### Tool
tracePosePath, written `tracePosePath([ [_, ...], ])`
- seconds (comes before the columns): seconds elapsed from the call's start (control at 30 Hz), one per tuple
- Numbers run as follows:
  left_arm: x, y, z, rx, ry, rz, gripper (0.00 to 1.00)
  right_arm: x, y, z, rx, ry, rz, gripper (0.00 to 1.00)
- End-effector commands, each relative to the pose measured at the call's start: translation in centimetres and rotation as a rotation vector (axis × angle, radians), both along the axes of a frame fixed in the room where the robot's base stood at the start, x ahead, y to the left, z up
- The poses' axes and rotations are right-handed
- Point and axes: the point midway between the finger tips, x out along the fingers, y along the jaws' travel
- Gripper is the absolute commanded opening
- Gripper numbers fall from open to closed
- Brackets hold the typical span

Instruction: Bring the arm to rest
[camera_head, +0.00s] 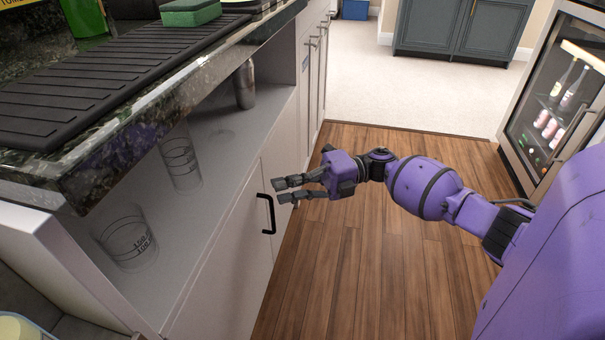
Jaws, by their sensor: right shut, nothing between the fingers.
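My right gripper (276,191) reaches in from the right on its purple arm (425,187). It is shut and empty, its fingers pointing left. In the picture it lies just above the black handle (267,214) of a white cabinet door (240,250); I cannot tell whether it touches the cabinet. My left gripper is out of view.
A granite counter (150,120) with a black ribbed mat (100,75) and a green sponge (190,12) overhangs an open shelf (225,130). Two clear glasses (128,240) and a metal shaker (244,84) stand there. A bottle fridge (560,95) is at right. Wooden floor (350,265) is clear.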

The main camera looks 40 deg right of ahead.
Motion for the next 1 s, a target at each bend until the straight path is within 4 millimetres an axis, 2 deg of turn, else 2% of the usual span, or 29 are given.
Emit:
tracePosePath([
  [0.3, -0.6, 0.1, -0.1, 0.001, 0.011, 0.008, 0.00, -1.0, -6.9, -0.1, -0.002, 0.002, -0.002, 0.00],
  [0.5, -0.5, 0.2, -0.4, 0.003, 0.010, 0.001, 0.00, -1.5, -9.3, -0.2, -0.001, 0.001, 0.001, 0.00],
  [0.87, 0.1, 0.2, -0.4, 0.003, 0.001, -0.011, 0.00, -1.7, -9.8, -0.3, 0.002, 0.005, 0.000, 0.00],
  [0.97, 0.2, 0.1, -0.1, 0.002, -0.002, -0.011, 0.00, -2.2, -8.8, -2.1, 0.024, 0.042, -0.030, 0.00],
  [1.0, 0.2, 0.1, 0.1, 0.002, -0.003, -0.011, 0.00, -2.7, -8.1, -3.5, 0.041, 0.073, -0.055, 0.00],
])
